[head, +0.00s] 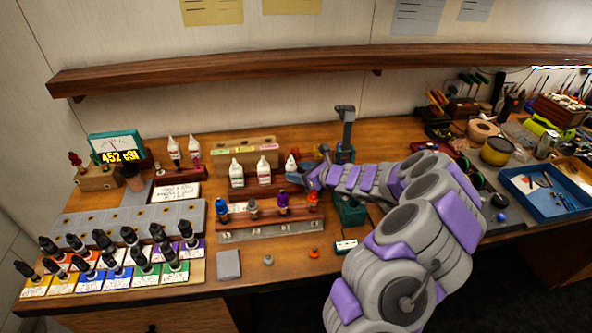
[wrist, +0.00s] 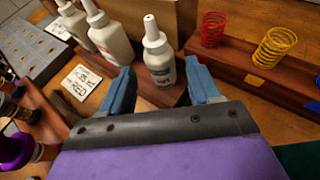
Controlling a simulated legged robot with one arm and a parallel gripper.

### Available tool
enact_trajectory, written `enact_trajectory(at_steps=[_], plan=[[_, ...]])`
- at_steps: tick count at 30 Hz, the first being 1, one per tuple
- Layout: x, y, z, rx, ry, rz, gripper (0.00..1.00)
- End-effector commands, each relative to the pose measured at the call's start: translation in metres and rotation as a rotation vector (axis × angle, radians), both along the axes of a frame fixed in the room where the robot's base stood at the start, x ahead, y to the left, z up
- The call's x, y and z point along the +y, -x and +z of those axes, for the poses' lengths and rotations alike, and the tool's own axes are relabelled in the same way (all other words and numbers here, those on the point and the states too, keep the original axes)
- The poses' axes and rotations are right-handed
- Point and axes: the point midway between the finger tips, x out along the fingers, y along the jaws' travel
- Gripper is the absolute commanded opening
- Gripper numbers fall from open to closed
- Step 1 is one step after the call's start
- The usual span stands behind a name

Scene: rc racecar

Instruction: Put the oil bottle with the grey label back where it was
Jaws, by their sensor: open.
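A white oil bottle with a grey label (wrist: 159,62) stands upright at the right end of a row, on a reddish-brown wooden stand (wrist: 150,96). In the head view its white top (head: 291,162) shows just behind my gripper (head: 296,178). In the wrist view my gripper (wrist: 160,82) is open, with one blue-grey finger on each side of the bottle's lower part. I cannot tell whether either finger touches it. Two more white bottles stand to its left, a nearer one (wrist: 109,40) and a farther one (wrist: 73,22); their labels are hard to read.
A wooden rack with red (wrist: 212,28) and yellow (wrist: 277,46) coil springs lies right of the bottle. A rack of coloured-cap shock parts (head: 270,216) stands in front. Two white bottles (head: 184,149) stand further back left. Dark dropper bottles (head: 110,245) fill the left front.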

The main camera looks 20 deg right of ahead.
Motion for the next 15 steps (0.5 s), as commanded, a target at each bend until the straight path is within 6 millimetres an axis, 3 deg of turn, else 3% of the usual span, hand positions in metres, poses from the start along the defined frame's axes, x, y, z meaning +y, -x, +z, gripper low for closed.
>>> enact_trajectory(at_steps=[6, 15], plan=[[-0.015, 0.035, 0.018, 0.000, -0.001, -0.004, 0.62], [-0.031, 0.071, 0.033, -0.001, -0.001, -0.001, 0.62]])
